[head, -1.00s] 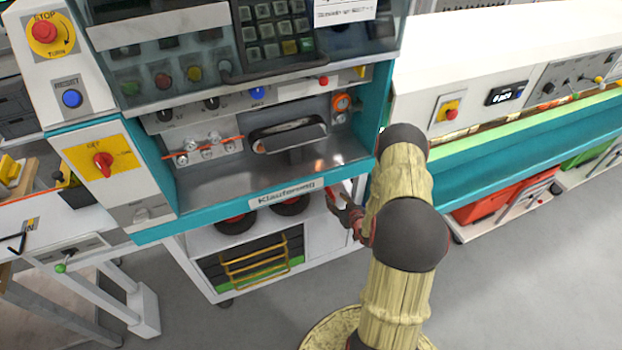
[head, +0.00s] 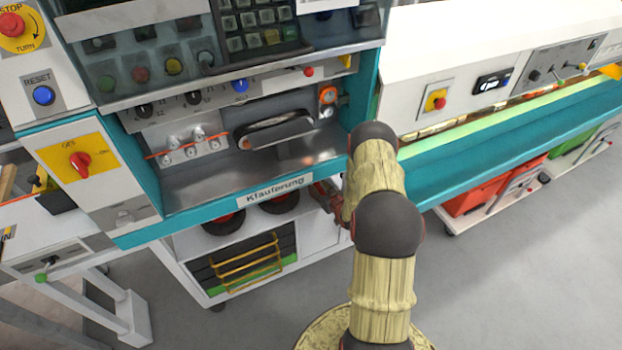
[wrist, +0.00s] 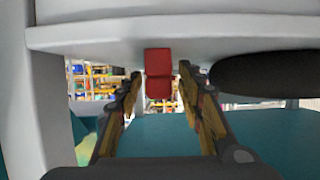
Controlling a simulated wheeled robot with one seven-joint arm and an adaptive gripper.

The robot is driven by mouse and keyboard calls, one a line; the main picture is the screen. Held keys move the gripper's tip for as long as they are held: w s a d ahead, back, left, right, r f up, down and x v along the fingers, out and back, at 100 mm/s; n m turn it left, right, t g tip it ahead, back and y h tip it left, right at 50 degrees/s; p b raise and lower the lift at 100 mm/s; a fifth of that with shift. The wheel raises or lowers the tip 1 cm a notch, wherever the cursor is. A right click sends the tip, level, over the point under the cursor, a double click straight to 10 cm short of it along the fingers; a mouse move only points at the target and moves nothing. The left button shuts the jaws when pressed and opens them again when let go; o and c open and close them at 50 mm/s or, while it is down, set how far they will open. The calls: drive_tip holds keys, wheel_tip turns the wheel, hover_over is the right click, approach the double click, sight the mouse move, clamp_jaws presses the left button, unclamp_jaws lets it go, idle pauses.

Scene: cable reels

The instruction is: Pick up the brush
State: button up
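In the wrist view, a small red block-like thing (wrist: 158,72) shows against a white surface, between my gripper's fingertips (wrist: 160,84). It may be the brush; no bristles can be made out. A narrow gap shows on each side of it, and the fingers are apart. In the head view, my gripper (head: 328,197) is partly hidden by my arm, at the right end of the white cart (head: 322,236) under the machine. Red shows at its tip there, but the thing itself cannot be told apart from the fingers.
Black reels with red centres (head: 279,202) stand on the cart left of my gripper. The wrist view shows a dark rounded thing (wrist: 265,73) close on the right. The machine's teal edge (head: 180,222) overhangs the cart. Grey floor (head: 500,290) is clear at right.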

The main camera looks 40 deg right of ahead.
drive_tip(key=shift+c, duration=0.6)
drive_tip(key=c, duration=0.8)
drive_tip(key=shift+r, duration=0.1)
clamp_jaws()
